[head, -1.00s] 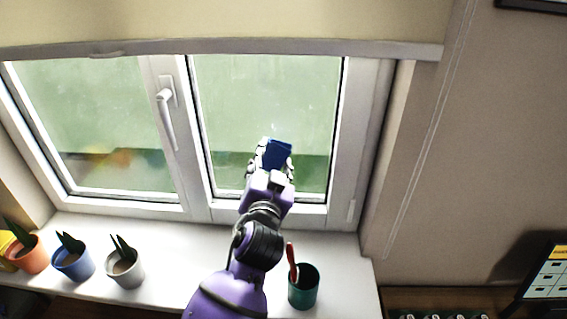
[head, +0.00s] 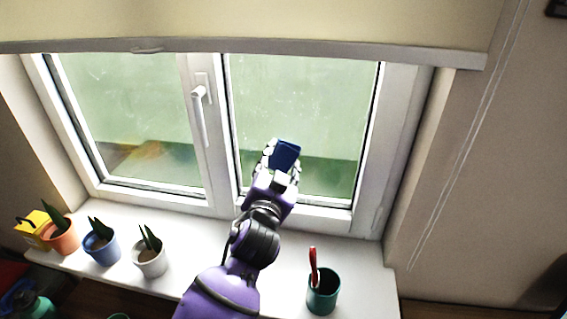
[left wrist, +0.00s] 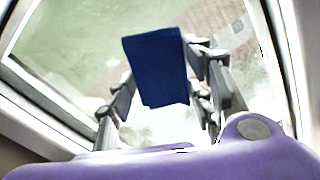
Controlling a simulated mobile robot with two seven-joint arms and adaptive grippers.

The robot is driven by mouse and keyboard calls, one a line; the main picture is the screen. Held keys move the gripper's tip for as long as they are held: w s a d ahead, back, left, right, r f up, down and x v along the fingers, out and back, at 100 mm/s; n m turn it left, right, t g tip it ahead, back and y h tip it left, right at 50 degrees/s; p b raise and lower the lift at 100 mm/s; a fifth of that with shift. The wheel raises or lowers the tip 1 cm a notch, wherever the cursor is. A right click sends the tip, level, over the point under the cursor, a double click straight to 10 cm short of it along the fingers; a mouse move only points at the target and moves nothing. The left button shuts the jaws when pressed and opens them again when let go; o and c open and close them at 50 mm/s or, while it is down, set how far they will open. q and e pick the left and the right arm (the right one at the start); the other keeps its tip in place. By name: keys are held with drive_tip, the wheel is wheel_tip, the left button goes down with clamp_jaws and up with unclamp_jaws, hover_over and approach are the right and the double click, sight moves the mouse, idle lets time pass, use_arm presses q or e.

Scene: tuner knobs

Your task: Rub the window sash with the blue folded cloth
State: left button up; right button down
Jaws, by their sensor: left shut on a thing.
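The blue folded cloth (head: 285,154) is held between the fingers of my left gripper (head: 280,163), in front of the right-hand window pane. In the left wrist view the cloth (left wrist: 156,68) stands up between the fingers of the gripper (left wrist: 165,95), with the glass behind it. I cannot tell whether the cloth touches the glass. The window sash (head: 366,140) is white and frames the right pane; its lower part is partly hidden by my left arm. The pane shows faint pale marks. My right gripper is not in view.
Small potted plants (head: 101,246) and a yellow box (head: 32,227) stand on the left of the white sill. A green cup (head: 323,292) with a red-handled thing stands right of my arm. A window handle (head: 199,115) sticks out left of the pane. A blind (head: 300,22) hangs above.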

use_arm(q)
drive_tip(key=s+a, duration=0.1)
drive_tip(key=s, duration=0.5)
idle(0.3)
drive_tip(key=shift+a, duration=0.1)
drive_tip(key=shift+s+a, duration=0.15)
drive_tip(key=shift+s, duration=0.6)
drive_tip(key=shift+s+a, duration=0.15)
drive_tip(key=shift+s, duration=0.55)
